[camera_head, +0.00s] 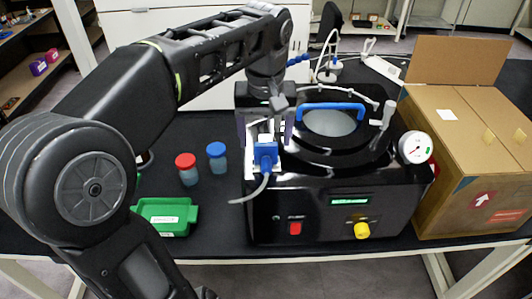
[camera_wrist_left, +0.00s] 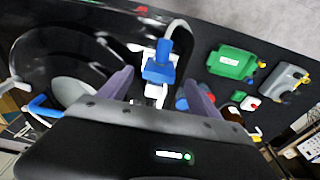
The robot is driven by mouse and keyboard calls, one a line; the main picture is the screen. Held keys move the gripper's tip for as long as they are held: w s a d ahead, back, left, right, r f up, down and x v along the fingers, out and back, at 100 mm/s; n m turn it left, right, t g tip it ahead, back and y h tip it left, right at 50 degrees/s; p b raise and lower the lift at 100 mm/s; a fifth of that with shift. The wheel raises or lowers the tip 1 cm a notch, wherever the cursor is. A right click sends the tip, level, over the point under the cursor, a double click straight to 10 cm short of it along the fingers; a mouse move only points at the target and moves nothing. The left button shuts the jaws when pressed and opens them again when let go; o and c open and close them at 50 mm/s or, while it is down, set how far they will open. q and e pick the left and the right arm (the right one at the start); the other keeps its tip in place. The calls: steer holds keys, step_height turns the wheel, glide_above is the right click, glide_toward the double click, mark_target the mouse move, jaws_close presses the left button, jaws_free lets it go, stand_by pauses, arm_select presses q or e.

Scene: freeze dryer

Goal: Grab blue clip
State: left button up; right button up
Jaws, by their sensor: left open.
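The blue clip (camera_head: 265,155) sits on white tubing at the front left of the black freeze dryer (camera_head: 330,195). In the left wrist view the blue clip (camera_wrist_left: 160,68) is between the two purple-grey fingers, toward their tips. My left gripper (camera_head: 265,128) is open and points down over the clip, with one finger on each side. In the left wrist view there are gaps between the clip and both fingers of my left gripper (camera_wrist_left: 160,92). Part of the white fitting behind the clip is hidden by the gripper. My right gripper is not in view.
A blue-handled lid (camera_head: 332,120) and a gauge (camera_head: 415,147) are right of the gripper. A cardboard box (camera_head: 460,170) stands at far right. Red-capped (camera_head: 187,170) and blue-capped (camera_head: 217,157) bottles and a green tray (camera_head: 165,215) are left of the dryer.

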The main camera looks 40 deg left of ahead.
mark_target(266, 145)
arm_select(q)
step_height(266, 145, down, 4)
steer(key=shift+w+r+p, duration=0.1)
steer(key=shift+r+p, duration=0.05)
steer(key=shift+p, duration=0.35)
steer(key=shift+w+f, duration=0.1)
steer(key=shift+f, duration=0.4)
steer(key=shift+c, duration=0.4)
steer(key=c, duration=1.3)
steer(key=shift+r, duration=0.1)
